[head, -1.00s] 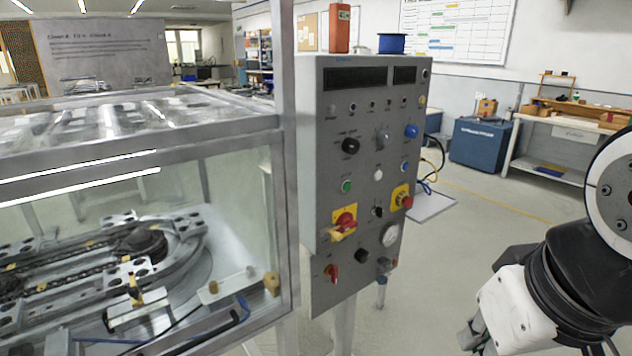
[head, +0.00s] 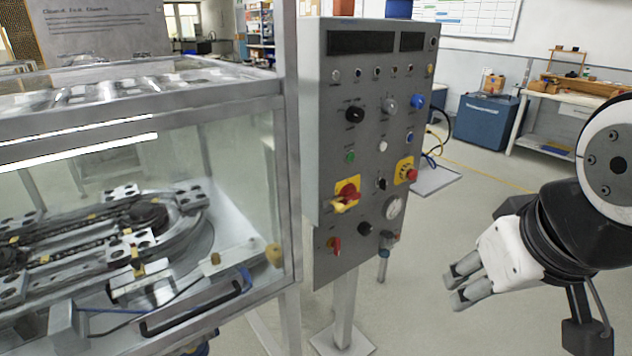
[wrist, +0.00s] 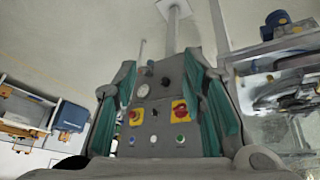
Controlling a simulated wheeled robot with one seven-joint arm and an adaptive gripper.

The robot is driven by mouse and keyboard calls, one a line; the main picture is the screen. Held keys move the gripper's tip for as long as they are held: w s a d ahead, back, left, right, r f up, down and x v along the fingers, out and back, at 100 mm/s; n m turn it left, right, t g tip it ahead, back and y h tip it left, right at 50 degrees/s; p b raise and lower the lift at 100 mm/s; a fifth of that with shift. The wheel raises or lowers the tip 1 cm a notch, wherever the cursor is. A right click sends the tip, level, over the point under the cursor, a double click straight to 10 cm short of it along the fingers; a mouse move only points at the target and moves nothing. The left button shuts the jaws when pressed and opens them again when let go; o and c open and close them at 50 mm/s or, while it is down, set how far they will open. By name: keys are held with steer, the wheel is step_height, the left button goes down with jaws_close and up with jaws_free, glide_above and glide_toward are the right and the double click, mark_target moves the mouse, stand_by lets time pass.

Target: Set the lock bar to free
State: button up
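The grey control panel (head: 375,130) stands upright in the middle of the head view. Low on its left is a red rotary switch on a yellow plate (head: 347,190). A pale yellow bar (head: 343,206) lies across the lower part of that switch and looks like the lock bar; its exact setting is too small to read. The panel appears upside down in the wrist view, with the red-and-yellow switch (wrist: 180,111) between my fingers in the picture. My gripper (head: 456,284) is open and empty, right of the panel and apart from it. The bar is not clear in the wrist view.
A glass-sided metal enclosure (head: 140,97) with a ring track (head: 170,222) inside stands close left of the panel. The panel's post (head: 347,305) has a floor plate. A blue cabinet (head: 487,130) and workbench are behind right.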

steer(key=w+d+f+n+t+h+b, duration=0.1)
steer(key=w+d+f+t+b, duration=0.15)
steer(key=w, duration=0.45)
steer(key=w+d+f+n+t+h+b, duration=0.1)
steer(key=w+d+f+b, duration=0.2)
steer(key=w, duration=0.4)
steer(key=n+t+y+b, duration=0.6)
steer(key=n+y+b, duration=0.65)
steer(key=b, duration=0.55)
glide_toward(343, 210)
steer(key=shift+m, duration=0.25)
steer(key=b+x, duration=0.3)
steer(key=x, duration=0.7)
steer(key=shift+w+a, duration=0.1)
steer(key=shift+w, duration=0.15)
steer(key=shift+c, duration=0.3)
